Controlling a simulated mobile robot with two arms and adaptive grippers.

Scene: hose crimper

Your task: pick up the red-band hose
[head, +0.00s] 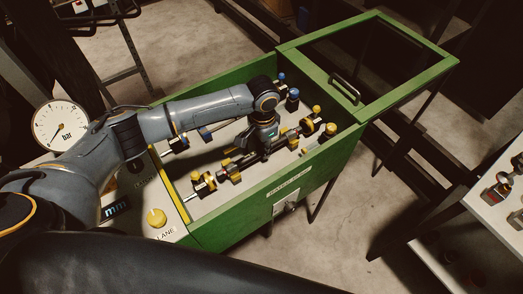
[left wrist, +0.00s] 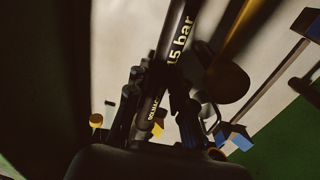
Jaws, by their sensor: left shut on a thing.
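My left gripper (head: 264,152) reaches down into the green box, among the dark hose assemblies. It is shut on a dark hose (left wrist: 172,50) marked "15 bar", which runs up through the left wrist view between the fingers. I cannot make out a red band on it. In the head view the arm and gripper hide part of the hoses. Yellow-ended fittings (head: 203,184) lie at the near left of the box, and more stand toward its right end. My right gripper is not in view.
The green box (head: 292,190) has raised walls and an open framed lid (head: 437,72) with a handle. A bar gauge (head: 60,125) and a yellow knob (head: 156,217) are at left. A pale table (head: 490,222) with small red-and-dark items stands at right.

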